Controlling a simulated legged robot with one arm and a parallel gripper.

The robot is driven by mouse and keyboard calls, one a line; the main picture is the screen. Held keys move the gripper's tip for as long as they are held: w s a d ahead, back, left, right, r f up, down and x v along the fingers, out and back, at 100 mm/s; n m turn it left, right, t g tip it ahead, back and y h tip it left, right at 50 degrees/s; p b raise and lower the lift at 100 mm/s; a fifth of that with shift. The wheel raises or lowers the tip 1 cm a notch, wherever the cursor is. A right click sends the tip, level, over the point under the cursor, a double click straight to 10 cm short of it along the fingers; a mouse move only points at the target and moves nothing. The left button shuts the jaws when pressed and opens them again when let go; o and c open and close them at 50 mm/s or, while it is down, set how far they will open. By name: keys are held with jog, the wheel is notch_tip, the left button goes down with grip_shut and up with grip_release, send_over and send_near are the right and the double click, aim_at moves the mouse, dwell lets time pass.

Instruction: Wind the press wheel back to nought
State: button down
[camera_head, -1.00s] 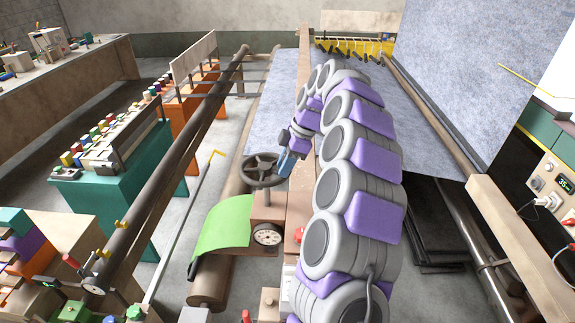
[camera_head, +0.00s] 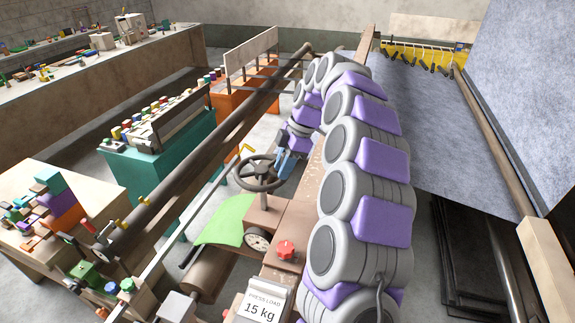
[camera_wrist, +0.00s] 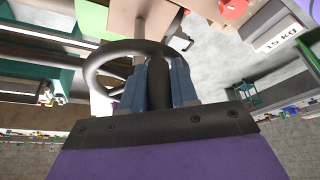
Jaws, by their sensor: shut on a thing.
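The dark press wheel (camera_head: 259,172) is a spoked handwheel on a brown block (camera_head: 262,213), left of my arm in the head view. A round white dial (camera_head: 257,240) sits on the block below it; its reading is too small to make out. My gripper (camera_head: 284,163), with blue fingers, is at the wheel's right side. In the wrist view my gripper (camera_wrist: 159,85) has its two blue fingers on either side of a dark upright part of the wheel (camera_wrist: 112,58), shut on it. The wheel's far rim shows to the left there.
Green felt (camera_head: 226,220) lies left of the block. A long dark roller (camera_head: 215,130) runs along the left, and grey felt (camera_head: 440,130) hangs at the right.

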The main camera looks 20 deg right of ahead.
jog(key=shift+a+f, duration=0.1)
jog(key=c, duration=1.3)
grip_release()
jog(key=o, duration=0.3)
jog(key=shift+w+f, duration=0.1)
jog(key=shift+w, duration=0.15)
jog(key=shift+o, duration=0.4)
jog(key=shift+s, duration=0.1)
jog(key=shift+r, duration=0.25)
